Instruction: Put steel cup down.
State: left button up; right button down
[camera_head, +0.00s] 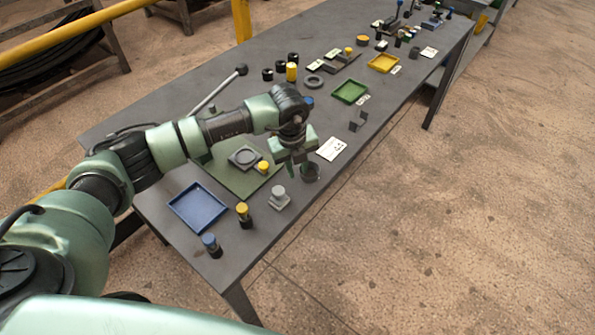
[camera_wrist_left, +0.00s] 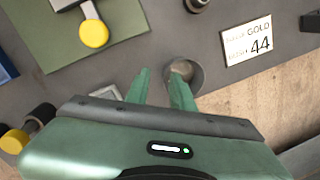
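The steel cup (camera_head: 311,173) is a dark grey open cylinder near the table's front edge; it looks upright and at table level. In the left wrist view I look into its mouth (camera_wrist_left: 187,74). My left gripper (camera_head: 297,166) points down beside the cup. In the left wrist view its two green fingers (camera_wrist_left: 158,88) are apart with a clear gap. One finger overlaps the cup's near rim, and the other is outside it to the left. I cannot tell whether the overlapping finger touches the cup. My right gripper is not in view.
A white label card (camera_head: 332,149) lies right of the cup, and a grey block-like piece (camera_head: 279,197) stands left. A green mat (camera_head: 228,178) with a round grey part, a blue tray (camera_head: 197,208) and yellow-topped posts (camera_head: 243,214) are nearby. The table edge is close.

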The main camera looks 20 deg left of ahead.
pick_arm(q)
notch_tip(320, 180, up, 10)
jog(key=s+b, duration=0.1)
jog(key=b, duration=0.1)
jog(key=shift+s+a, duration=0.2)
jog(key=shift+s, duration=0.05)
